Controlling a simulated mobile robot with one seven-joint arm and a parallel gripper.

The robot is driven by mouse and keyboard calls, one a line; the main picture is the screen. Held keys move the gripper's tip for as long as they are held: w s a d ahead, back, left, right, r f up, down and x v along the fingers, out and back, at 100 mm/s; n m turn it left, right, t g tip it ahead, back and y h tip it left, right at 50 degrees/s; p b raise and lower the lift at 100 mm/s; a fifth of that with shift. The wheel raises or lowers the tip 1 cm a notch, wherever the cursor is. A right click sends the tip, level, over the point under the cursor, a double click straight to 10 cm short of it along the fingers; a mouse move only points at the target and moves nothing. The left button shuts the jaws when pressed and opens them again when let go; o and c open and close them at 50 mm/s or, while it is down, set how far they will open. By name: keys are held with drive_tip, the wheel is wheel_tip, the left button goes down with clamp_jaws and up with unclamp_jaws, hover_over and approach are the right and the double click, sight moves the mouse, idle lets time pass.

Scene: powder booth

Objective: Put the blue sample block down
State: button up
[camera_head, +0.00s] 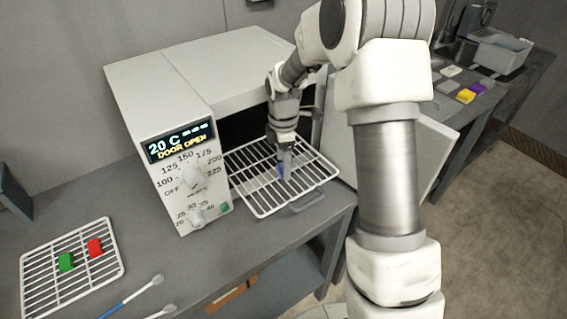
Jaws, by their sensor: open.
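The blue sample block (281,169) is small and partly hidden by my gripper (285,165). It is at the wire rack (262,204) that sticks out of the white oven (190,90). My gripper points down over the rack with its fingers beside the block. The fingers are open, and whether they touch the block cannot be seen. The block appears to rest on the rack's bars. The oven's display reads 20 C and DOOR OPEN.
The open oven door (425,150) stands right of the rack. A grey bin (500,52) and coloured blocks are at the back right.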

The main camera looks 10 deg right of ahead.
wheel_tip(320, 180, up, 11)
drive_tip(key=s+r+m+t, duration=0.3)
drive_tip(key=s+r+m, duration=0.5)
drive_tip(key=s+r, duration=0.3)
drive_tip(key=s+m+t, duration=0.2)
drive_tip(key=s+m, duration=0.8)
drive_tip(key=s, duration=0.5)
drive_tip(key=shift+s+d+f+t, duration=0.25)
drive_tip(key=shift+d+t, duration=0.05)
drive_tip(key=shift+d, duration=0.05)
